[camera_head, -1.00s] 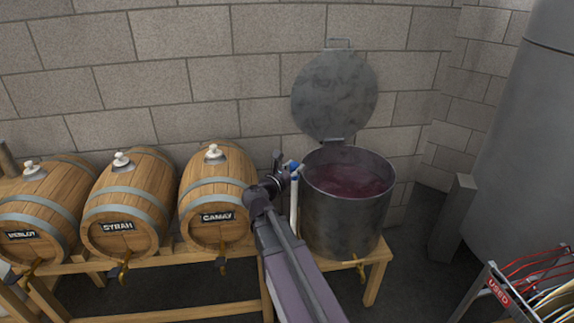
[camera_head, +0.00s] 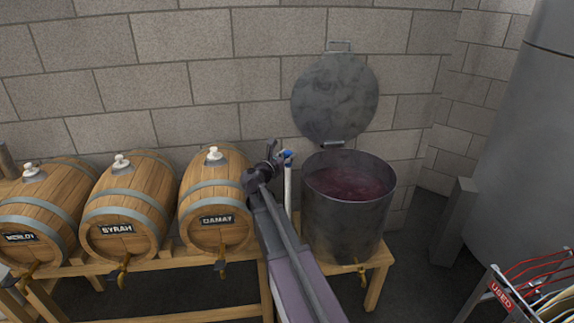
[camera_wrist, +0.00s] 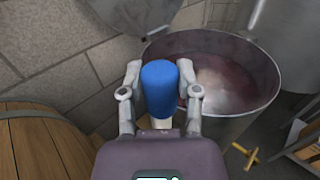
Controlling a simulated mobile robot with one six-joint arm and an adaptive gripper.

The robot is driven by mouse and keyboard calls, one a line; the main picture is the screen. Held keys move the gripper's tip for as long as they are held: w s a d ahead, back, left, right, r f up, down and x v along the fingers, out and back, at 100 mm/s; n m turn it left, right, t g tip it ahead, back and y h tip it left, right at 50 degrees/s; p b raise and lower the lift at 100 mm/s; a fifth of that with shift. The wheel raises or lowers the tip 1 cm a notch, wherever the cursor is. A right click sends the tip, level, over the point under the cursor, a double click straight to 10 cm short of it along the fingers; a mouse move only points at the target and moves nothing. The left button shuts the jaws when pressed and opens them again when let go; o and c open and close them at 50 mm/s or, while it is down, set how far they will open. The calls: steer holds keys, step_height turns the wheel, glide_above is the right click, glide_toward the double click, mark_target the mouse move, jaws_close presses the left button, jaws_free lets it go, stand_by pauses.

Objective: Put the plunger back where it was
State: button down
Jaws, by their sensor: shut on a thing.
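The plunger (camera_head: 288,185) is a white rod with a blue top. It hangs upright just left of the open steel vat (camera_head: 345,220); its lower end is hidden behind my arm and the vat's side. My gripper (camera_head: 284,158) is shut on it near the top. In the wrist view the plunger's blue end (camera_wrist: 159,88) stands between the two fingers of my gripper (camera_wrist: 160,100). The vat (camera_wrist: 262,62) lies beyond and to the right there, with dark red liquid inside.
The round vat lid (camera_head: 335,98) stands raised against the block wall. Wooden barrels, the Gamay barrel (camera_head: 217,195) nearest, lie left on a wooden stand (camera_head: 170,262). A large steel tank (camera_head: 525,130) and a rack marked USED (camera_head: 500,285) are at right.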

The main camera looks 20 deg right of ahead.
mark_target(287, 167)
steer(key=shift+f, duration=0.1)
steer(key=shift+f+b, duration=1.65)
steer(key=shift+b, duration=0.15)
steer(key=shift+f, duration=0.15)
steer(key=shift+c, duration=1.6)
jaws_free()
steer(key=shift+r, duration=0.2)
steer(key=shift+s+a, duration=0.15)
steer(key=v, duration=1.1)
steer(key=shift+a, duration=0.3)
steer(key=shift+s, duration=0.1)
